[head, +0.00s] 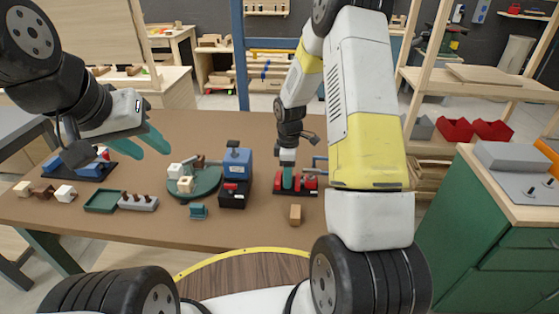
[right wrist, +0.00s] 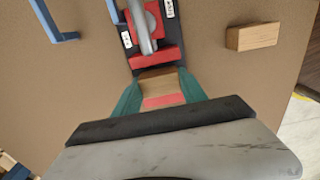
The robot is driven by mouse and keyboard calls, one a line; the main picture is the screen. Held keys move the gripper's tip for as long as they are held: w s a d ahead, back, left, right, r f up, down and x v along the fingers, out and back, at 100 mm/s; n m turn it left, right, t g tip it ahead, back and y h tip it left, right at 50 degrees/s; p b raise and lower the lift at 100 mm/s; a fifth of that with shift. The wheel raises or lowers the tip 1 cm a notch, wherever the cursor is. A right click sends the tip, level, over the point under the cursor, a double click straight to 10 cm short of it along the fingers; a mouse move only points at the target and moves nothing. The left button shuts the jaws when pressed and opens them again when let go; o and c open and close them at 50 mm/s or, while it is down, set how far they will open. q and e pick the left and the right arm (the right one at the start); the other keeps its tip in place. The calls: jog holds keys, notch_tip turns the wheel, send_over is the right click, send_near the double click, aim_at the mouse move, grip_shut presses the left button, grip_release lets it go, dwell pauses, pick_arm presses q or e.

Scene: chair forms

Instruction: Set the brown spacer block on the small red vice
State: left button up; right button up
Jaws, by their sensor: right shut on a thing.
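The small red vice (head: 309,182) stands on a dark base at the right part of the table. It also shows in the right wrist view (right wrist: 145,57), with a grey bar over it. My right gripper (head: 288,182) is down at the vice. In the right wrist view its green fingers (right wrist: 160,92) are shut on a brown wooden block (right wrist: 158,78), beside or over the red vice body. A red patch shows between the fingers. Whether the block touches the vice cannot be told. My left gripper (head: 152,140) is open and empty above the table's left part.
A tan wooden block (head: 295,214) lies loose near the front edge; it shows in the wrist view (right wrist: 252,36). A larger blue vice (head: 237,165), a round green stand (head: 205,188), a green tray (head: 104,201) and several small blocks lie to the left.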

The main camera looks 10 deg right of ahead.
jog(key=shift+f, duration=0.5)
jog(key=o, duration=1.9)
jog(key=shift+r, duration=3)
